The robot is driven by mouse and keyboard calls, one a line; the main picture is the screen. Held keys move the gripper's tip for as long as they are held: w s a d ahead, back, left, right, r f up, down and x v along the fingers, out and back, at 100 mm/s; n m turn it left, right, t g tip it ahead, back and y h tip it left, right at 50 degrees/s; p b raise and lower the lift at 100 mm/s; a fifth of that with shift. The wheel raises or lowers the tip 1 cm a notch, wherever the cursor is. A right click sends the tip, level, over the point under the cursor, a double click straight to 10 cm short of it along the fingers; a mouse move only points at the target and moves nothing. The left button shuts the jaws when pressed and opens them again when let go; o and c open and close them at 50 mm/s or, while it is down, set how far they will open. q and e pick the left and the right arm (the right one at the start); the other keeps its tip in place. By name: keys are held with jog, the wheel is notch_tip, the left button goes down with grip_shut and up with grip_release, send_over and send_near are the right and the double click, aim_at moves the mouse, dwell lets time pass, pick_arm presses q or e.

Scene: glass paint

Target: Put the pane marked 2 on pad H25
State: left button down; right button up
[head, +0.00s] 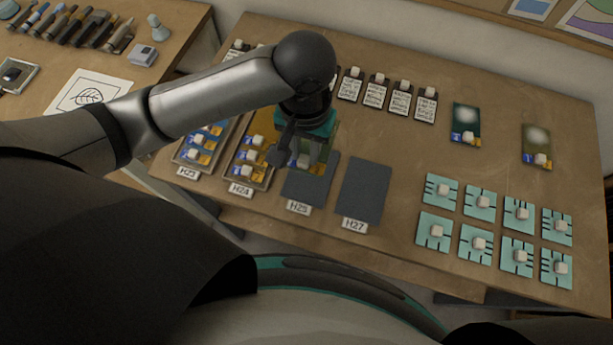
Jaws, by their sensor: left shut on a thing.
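My left gripper (297,150) is over the far part of pad H25 (305,189) and is shut on a small pane (325,151) with an olive-yellow tint and a pale knob. The gripper covers much of this pane, and I cannot read its mark. I cannot tell whether it touches the pad. The near part of pad H25 is bare and dark grey, with its label at the front edge. Two other panes, a dark green one (466,119) and an olive one (537,142), lie at the right with small blue marks too small to read. My right gripper is out of view.
Trays H23 (178,163) and H24 (233,179) hold panes with knobs, left of H25. Pad H27 (362,192) is empty. Several teal knobbed tiles (480,201) lie at the right. Bare table lies between.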

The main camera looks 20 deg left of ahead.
pick_arm(q)
notch_tip(320, 180, down, 9)
jog(key=shift+f+b, duration=0.1)
jog(key=shift+b, duration=0.6)
jog(key=shift+f+b, duration=0.4)
jog(key=shift+f, duration=1.95)
jog(key=c, duration=0.7)
grip_release()
jog(key=shift+f, duration=0.1)
notch_tip(320, 180, up, 12)
jog(key=shift+r+p, duration=0.15)
jog(key=shift+p, duration=0.95)
